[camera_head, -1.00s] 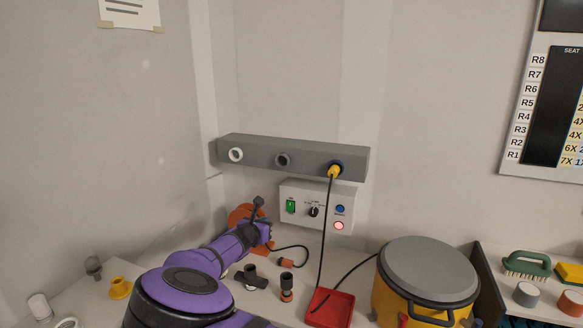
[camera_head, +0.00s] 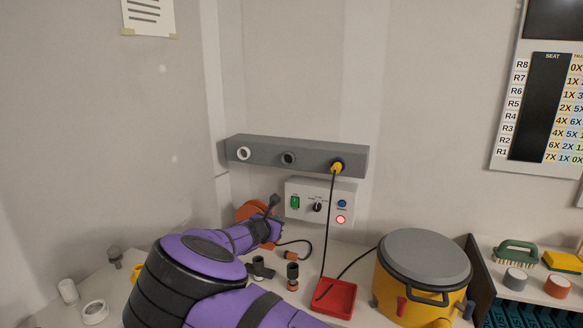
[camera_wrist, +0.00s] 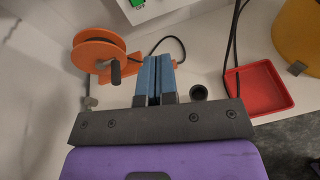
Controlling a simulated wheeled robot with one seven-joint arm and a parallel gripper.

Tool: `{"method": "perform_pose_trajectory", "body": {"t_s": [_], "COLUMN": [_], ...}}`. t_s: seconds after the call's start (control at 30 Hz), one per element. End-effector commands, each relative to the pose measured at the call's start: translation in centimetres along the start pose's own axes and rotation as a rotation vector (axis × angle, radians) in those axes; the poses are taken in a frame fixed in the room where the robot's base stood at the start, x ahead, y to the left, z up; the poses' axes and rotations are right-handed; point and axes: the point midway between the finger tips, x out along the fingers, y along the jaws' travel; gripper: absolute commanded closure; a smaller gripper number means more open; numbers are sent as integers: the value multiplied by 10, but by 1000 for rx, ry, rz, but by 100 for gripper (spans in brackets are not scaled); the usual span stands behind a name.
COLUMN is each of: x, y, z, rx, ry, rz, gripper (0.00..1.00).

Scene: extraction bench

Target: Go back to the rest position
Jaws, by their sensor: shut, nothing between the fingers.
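My gripper (camera_wrist: 154,80) is shut and empty in the wrist view, its two blue fingers pressed together above the bench. An orange reel (camera_wrist: 98,52) with a dark handle is to the left of the fingers in that view. In the head view my purple arm reaches over the bench towards the wall, and the fingertips are hidden or too small to make out. The reel (camera_head: 250,211) is partly hidden behind the arm there.
A grey wall manifold (camera_head: 312,158) has a yellow plug with a hanging cable. Below it is a control box (camera_head: 320,204) with a lit red button. A red tray (camera_head: 334,299), a yellow lidded drum (camera_head: 422,280) and dark fittings (camera_head: 292,276) stand on the bench.

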Motion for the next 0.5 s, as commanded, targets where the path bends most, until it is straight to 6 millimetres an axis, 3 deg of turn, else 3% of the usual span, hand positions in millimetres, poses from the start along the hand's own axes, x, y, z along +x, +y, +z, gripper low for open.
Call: {"method": "perform_pose_trajectory", "body": {"t_s": [0.27,0.5], "x": [20,34], "y": [-46,-116], "z": [37,84], "rx": [189,476], "ry": [61,147], "rz": [-118,-293], "gripper": [100,100]}}
